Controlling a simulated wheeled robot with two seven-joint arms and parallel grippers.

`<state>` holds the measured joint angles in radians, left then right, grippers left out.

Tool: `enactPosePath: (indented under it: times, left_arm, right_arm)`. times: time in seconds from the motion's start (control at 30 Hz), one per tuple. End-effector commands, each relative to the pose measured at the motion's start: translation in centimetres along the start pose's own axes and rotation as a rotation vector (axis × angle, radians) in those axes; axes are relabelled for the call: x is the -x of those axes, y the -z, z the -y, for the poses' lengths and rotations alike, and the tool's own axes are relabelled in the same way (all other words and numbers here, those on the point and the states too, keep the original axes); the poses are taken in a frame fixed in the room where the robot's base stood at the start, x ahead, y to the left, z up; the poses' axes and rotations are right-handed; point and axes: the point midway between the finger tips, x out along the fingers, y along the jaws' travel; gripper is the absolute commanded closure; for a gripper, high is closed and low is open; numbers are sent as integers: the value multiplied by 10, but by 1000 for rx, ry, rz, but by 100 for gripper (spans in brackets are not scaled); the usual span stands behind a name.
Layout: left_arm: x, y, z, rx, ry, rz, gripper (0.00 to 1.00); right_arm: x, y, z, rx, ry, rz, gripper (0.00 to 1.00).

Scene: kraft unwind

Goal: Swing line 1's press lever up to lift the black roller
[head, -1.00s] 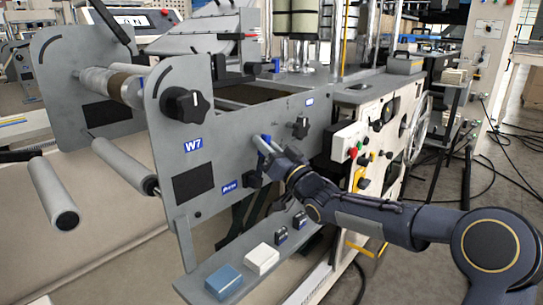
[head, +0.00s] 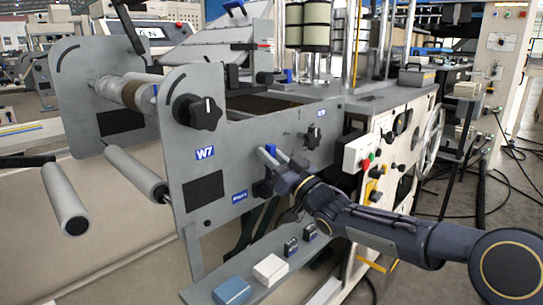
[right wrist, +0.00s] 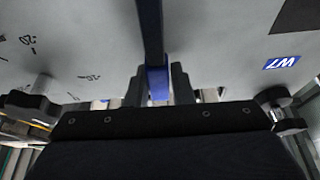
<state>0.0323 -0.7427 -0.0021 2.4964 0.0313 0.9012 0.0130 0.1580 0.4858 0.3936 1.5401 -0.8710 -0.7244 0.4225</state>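The lever of line 1's unwind stand shows in the right wrist view as a dark bar with a blue grip (right wrist: 157,82). In the head view its blue grip (head: 271,149) stands in front of the grey side plate marked W7. My right gripper (head: 275,156) is at this grip. In the right wrist view its two fingers (right wrist: 158,90) stand close on both sides of the blue grip, with little or no gap. I cannot make out the black roller for certain; the plate and my arm cover the area. My left gripper is not in view.
A black knob (head: 198,112) sits on the W7 plate (head: 235,142), and a smaller black knob (head: 312,138) is right of the gripper. A control box (head: 362,152) with buttons is close to my right forearm. A shelf below holds a blue box (head: 231,291) and a white box (head: 270,269).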

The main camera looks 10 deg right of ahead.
Motion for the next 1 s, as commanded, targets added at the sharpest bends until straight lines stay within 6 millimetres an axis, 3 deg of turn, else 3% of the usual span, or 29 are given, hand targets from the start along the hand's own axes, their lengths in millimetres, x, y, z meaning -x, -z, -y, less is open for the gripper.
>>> enactPosePath:
  times: [0.03, 0.13, 0.47, 0.8, 1.0]
  left_arm:
    - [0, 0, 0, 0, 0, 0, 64]
    - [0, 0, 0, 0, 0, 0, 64]
    - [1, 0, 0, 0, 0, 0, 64]
    - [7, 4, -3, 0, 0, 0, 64]
    - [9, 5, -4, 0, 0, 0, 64]
  right_arm:
    - [0, 0, 2, -2, 3, 0, 73]
    - [0, 0, 1, -3, 2, 0, 60]
    - [3, 0, 0, -5, -2, 0, 60]
    - [56, 1, 0, -4, -2, 1, 60]
    - [76, 0, 0, -4, -1, 0, 60]
